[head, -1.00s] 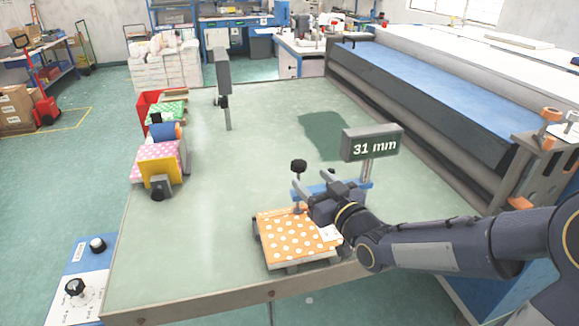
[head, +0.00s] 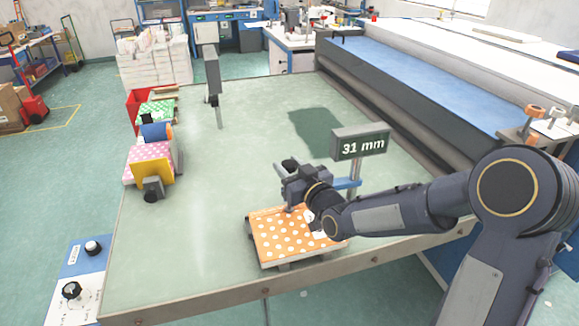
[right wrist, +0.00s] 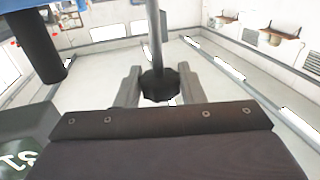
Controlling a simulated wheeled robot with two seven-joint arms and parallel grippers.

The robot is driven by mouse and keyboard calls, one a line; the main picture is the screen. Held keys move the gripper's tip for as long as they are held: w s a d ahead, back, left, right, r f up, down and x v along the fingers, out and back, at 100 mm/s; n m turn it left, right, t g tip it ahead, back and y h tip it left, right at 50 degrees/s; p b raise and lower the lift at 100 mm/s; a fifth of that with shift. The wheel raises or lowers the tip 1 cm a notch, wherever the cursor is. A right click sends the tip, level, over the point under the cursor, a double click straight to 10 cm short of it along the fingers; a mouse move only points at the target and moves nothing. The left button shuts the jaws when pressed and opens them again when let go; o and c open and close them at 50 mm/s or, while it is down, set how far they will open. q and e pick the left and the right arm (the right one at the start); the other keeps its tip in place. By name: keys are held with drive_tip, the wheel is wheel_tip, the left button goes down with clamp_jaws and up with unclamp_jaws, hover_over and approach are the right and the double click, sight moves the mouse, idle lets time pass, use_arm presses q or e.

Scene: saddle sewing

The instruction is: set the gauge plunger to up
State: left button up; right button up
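The gauge has a grey display (head: 362,146) reading 31 mm, on a post at the front right of the table. Its plunger's black knob (head: 289,164) shows just above my right gripper (head: 292,180). In the right wrist view the plunger knob (right wrist: 159,84) on its thin rod lies between the two fingers of my right gripper (right wrist: 160,88). The fingers are apart, with the knob close to both; I cannot tell whether they touch it. Part of the gauge is hidden behind my gripper. My left gripper is out of view.
An orange dotted fabric piece (head: 290,238) lies on a block below my right gripper. A second grey post device (head: 212,75) stands at the back. Pink and green fabric stacks (head: 150,168) stand at the left. The middle of the table (head: 225,170) is clear.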

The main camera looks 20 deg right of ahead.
clamp_jaws()
drive_tip(key=shift+r+b, duration=0.6)
drive_tip(key=shift+r, duration=0.55)
drive_tip(key=o, duration=0.6)
unclamp_jaws()
drive_tip(key=shift+c, duration=0.2)
drive_tip(key=shift+s+d, duration=0.2)
drive_tip(key=shift+s, duration=0.25)
drive_tip(key=b+v, duration=0.2)
drive_tip(key=v, duration=0.4)
drive_tip(key=shift+s, duration=0.4)
